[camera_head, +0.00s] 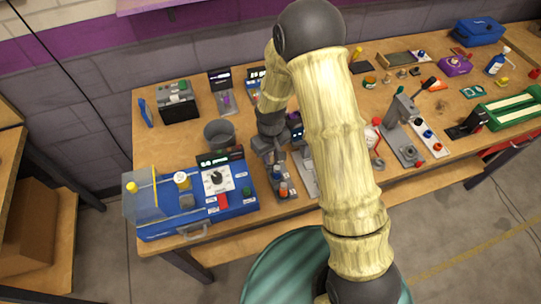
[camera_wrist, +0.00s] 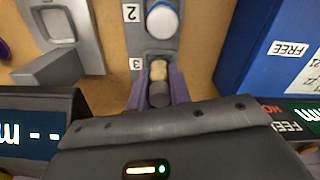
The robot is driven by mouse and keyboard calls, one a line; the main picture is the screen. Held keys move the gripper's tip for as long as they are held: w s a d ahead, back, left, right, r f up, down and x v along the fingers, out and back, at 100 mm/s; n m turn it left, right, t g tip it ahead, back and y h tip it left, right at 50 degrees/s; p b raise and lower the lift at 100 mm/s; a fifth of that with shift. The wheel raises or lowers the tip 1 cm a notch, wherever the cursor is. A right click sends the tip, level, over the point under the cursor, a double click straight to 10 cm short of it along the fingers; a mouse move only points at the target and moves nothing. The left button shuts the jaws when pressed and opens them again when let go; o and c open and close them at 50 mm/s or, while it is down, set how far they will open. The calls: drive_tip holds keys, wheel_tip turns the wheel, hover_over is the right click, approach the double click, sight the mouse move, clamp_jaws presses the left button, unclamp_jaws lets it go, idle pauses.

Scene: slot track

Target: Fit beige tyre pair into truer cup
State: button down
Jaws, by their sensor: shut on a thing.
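My gripper (camera_wrist: 159,88) is low over a grey numbered rack, with its two purple-grey fingers shut around a small beige piece, the beige tyre pair (camera_wrist: 158,69). A dark grey cylinder (camera_wrist: 158,95) sits between the fingers just below it in the wrist view. The piece is at the slot marked 3; I cannot tell whether it still touches the rack. In the head view my gripper (camera_head: 268,150) is partly hidden by my arm, and the tyre pair does not show. The blue machine (camera_head: 205,210) stands left of my gripper. I cannot make out the truer cup for certain.
The grey rack (camera_wrist: 145,45) also holds a white and blue piece (camera_wrist: 162,20) at mark 2. A grey fixture (camera_wrist: 60,25) is close on the left in the wrist view. A grey bin (camera_head: 220,133) stands behind the blue machine. The bench's right half is crowded.

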wheel_tip(320, 180, up, 10)
drive_tip(key=shift+f+b, duration=0.15)
drive_tip(key=shift+b, duration=0.4)
